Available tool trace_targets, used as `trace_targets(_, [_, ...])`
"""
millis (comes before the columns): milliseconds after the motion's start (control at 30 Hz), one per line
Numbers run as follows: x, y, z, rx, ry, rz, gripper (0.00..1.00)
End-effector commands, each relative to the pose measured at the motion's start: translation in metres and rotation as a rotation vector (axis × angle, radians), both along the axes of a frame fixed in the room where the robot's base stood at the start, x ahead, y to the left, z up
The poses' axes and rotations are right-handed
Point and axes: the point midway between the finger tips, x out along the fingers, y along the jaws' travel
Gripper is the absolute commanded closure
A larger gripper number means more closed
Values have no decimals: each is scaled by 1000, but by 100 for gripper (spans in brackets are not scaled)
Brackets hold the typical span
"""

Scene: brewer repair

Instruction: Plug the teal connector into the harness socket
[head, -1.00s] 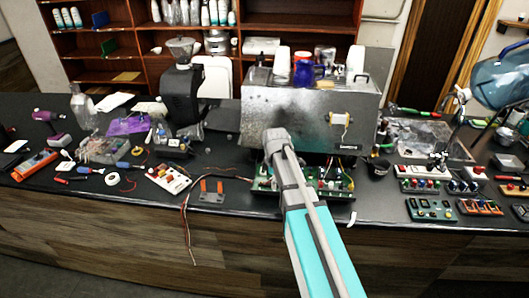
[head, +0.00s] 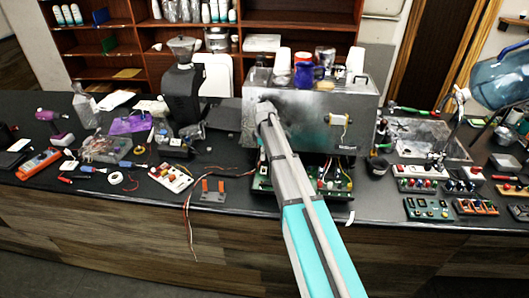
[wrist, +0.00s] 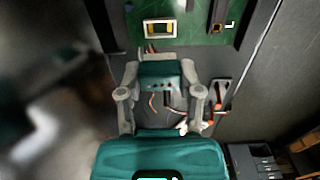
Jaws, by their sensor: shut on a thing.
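In the wrist view my gripper (wrist: 160,76) is shut on the teal connector (wrist: 160,73), with one finger on each side of it. Thin red and dark wires trail from the connector. A white-framed socket with a yellowish inside (wrist: 160,28), likely the harness socket, sits on a green board (wrist: 196,22) ahead of the connector. The connector looks roughly lined up with it, and a gap shows between them. In the head view my arm hides the gripper, the connector and the socket. The metal brewer (head: 318,110) stands behind my arm.
The lower circuit board (head: 338,184) shows at the brewer's base. A small stand with orange clips (head: 212,190) is left of it, with loose wires (head: 187,222) hanging over the counter edge. Button boxes (head: 430,208) stand at right. A dark wall (wrist: 262,50) flanks the socket.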

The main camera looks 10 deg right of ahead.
Motion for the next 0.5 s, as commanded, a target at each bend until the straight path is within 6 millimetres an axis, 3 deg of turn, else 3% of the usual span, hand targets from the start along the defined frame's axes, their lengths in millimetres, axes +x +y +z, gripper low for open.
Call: trace_targets(500, [0, -1, -11, 0, 0, -1, 85])
